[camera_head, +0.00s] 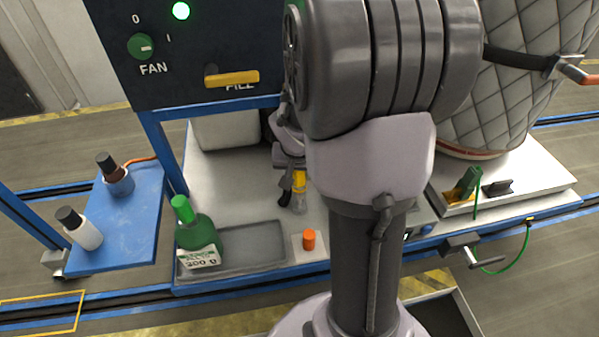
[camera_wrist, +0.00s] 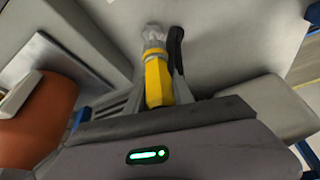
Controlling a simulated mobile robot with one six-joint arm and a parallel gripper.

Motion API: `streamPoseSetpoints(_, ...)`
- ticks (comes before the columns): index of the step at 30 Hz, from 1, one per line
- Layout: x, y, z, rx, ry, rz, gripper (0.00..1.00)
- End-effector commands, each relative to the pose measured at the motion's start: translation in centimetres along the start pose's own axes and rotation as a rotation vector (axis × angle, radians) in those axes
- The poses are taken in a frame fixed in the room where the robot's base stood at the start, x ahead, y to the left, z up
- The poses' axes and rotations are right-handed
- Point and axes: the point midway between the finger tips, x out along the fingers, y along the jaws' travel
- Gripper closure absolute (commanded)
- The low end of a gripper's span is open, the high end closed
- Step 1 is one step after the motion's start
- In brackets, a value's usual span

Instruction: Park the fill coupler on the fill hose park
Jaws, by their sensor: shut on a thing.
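The fill coupler appears to be the yellow-banded piece (camera_head: 299,181) with a pale, clear-looking end. My gripper (camera_head: 291,170) is shut on it above the pale bench deck, partly hidden behind my arm. In the wrist view the yellow coupler (camera_wrist: 157,82) lies between the jaws, its pale end pointing away from my gripper. A dark slim part runs beside it; I cannot tell if it is a finger or a hose. An orange peg (camera_head: 309,239) stands on a small pale plate at the front of the deck. I cannot tell which fixture is the fill hose park.
A green bottle (camera_head: 194,226) stands at the left end of a grey tray (camera_head: 255,243). A blue side shelf (camera_head: 138,229) holds two capped bottles. A dark panel (camera_head: 215,45) with a yellow FILL handle overhangs the back. A quilted tank (camera_head: 522,75) stands right.

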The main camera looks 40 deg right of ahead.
Motion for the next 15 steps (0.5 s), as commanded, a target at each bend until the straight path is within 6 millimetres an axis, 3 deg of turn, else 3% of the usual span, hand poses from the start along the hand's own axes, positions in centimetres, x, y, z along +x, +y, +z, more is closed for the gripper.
streamPoseSetpoints(15,0.40,0.00,0.16,0.001,0.000,0.000,1.00)
